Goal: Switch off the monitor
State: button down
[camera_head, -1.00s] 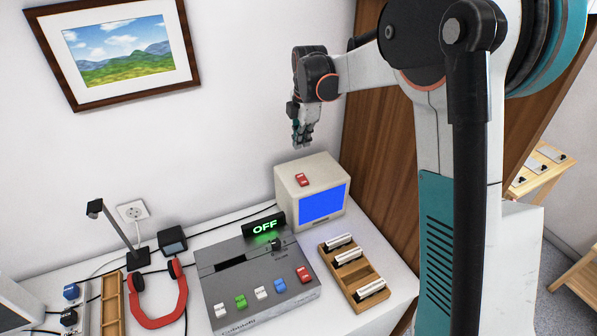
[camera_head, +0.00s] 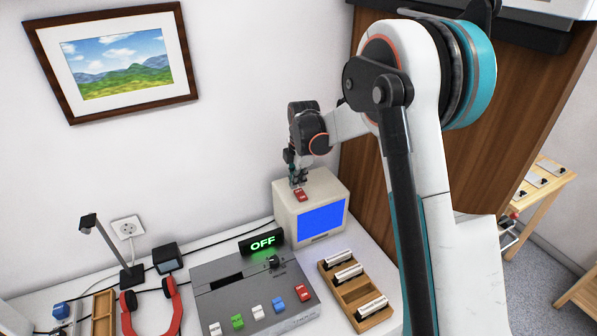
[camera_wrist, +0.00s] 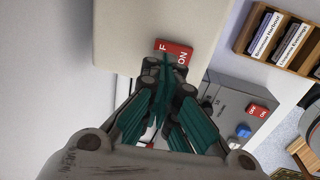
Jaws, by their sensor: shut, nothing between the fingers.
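The monitor (camera_head: 283,214) is a small cream box with a lit blue screen, standing at the back right of the white table. A red rocker switch (camera_head: 300,195) sits on its top. In the wrist view the switch (camera_wrist: 180,55) shows "ON" at its right end, and an "F" at its left end, the rest hidden by a fingertip. My gripper (camera_head: 298,183) is shut and empty, pointing down just over the switch. In the wrist view its teal fingers (camera_wrist: 167,76) overlap the switch's near edge. I cannot tell whether they touch it.
A grey console (camera_head: 225,293) with coloured switches and a glowing "OFF" sign (camera_head: 262,243) stands in front of the monitor. A wooden cartridge rack (camera_head: 367,292) is to its right. A wooden panel (camera_head: 440,150) rises behind my arm. Red headphones (camera_head: 171,310) lie at left.

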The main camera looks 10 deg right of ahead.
aim_at(297, 192)
jog(key=shift+w+f, duration=0.15)
jog(key=shift+f, duration=0.55)
jog(key=shift+w+f, duration=0.1)
jog(key=shift+f, duration=0.6)
jog(key=shift+w+a+f+g+b, duration=0.1)
jog(key=shift+w+f+g+b, duration=0.1)
jog(key=shift+f+g+b, duration=0.25)
jog(key=shift+r, duration=0.1)
jog(key=shift+s, duration=0.15)
